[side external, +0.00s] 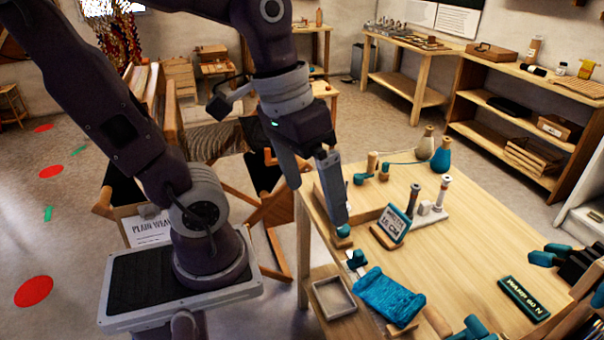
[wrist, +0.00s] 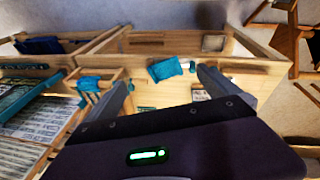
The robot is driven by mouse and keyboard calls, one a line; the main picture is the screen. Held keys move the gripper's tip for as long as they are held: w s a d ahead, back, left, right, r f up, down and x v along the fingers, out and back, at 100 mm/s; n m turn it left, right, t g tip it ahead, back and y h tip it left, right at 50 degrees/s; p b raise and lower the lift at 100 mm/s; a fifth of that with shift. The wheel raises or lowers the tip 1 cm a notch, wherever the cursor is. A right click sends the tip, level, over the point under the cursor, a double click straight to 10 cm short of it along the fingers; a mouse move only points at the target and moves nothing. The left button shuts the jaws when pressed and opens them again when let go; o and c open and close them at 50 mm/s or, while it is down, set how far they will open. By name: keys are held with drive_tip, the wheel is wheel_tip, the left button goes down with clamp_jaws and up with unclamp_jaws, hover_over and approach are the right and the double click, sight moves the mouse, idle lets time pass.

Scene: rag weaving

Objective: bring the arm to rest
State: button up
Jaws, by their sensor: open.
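My gripper (side external: 317,202) hangs over the left edge of the wooden table (side external: 480,235), with its fingers pointing down. The two fingers are spread apart and nothing shows between them in the side view. In the wrist view my gripper (wrist: 164,79) also has its fingers wide apart. A folded blue cloth (side external: 388,296) lies at the table's near left corner, apart from the fingers. A blue piece (wrist: 165,68) appears beyond the fingertips in the wrist view, seemingly below them. One finger stands in front of a small teal-topped part (side external: 343,231), and I cannot tell whether they touch.
A small tilted sign (side external: 394,225) stands near the gripper on the table. Two bottles (side external: 441,154) stand at the far edge. A shallow wooden tray (side external: 333,298) sits at the near left. A dark nameplate (side external: 523,298) lies at right; the table's middle right is clear.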

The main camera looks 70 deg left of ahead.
drive_tip(key=r+m+t, duration=0.1)
drive_tip(key=s+r+m+t+y, duration=0.1)
drive_tip(key=t, duration=0.1)
drive_tip(key=shift+s+a+r, duration=0.1)
drive_tip(key=shift+s+a, duration=0.1)
drive_tip(key=shift+a, duration=0.1)
idle(1.0)
